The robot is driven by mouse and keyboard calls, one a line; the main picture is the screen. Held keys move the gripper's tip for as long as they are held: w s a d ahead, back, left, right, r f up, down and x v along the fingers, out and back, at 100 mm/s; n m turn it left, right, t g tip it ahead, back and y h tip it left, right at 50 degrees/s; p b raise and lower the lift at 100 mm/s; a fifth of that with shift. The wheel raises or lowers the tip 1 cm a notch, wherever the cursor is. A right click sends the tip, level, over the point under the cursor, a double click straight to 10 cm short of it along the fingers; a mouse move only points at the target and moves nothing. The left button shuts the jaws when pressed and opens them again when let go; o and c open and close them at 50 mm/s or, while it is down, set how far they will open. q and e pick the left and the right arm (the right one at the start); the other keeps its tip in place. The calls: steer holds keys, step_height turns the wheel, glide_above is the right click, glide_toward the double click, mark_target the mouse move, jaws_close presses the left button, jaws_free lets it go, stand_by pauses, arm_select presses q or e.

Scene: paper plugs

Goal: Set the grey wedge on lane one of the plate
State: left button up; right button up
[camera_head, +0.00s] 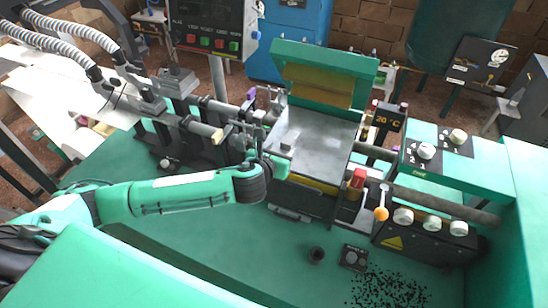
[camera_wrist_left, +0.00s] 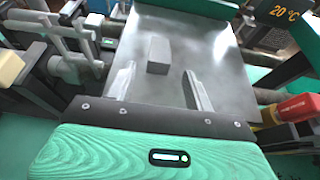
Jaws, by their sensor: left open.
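A small grey block, which I take as the grey wedge (camera_wrist_left: 158,55), lies on the flat metal plate (camera_wrist_left: 215,60) in the left wrist view. It also shows small on the left part of the plate (camera_head: 325,140) in the head view (camera_head: 286,148). My left gripper (camera_wrist_left: 159,69) is open, its two fingers over the plate. The wedge is just beyond the gap between the fingertips, nearer the left finger; I cannot tell whether they touch it. In the head view my left gripper (camera_head: 279,160) is at the plate's left front edge. No lane marks are readable. My right gripper is not in view.
A raised green lid (camera_head: 322,72) stands behind the plate. Rods and clamps (camera_head: 215,130) lie to its left. A red-capped part (camera_head: 357,180), an orange-knobbed lever (camera_head: 381,213) and a temperature display (camera_head: 388,119) stand to its right. The green bench in front is mostly clear.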

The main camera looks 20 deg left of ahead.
arm_select(q)
steer(key=v, duration=0.4)
steer(key=shift+s+r, duration=0.1)
stand_by(0.5)
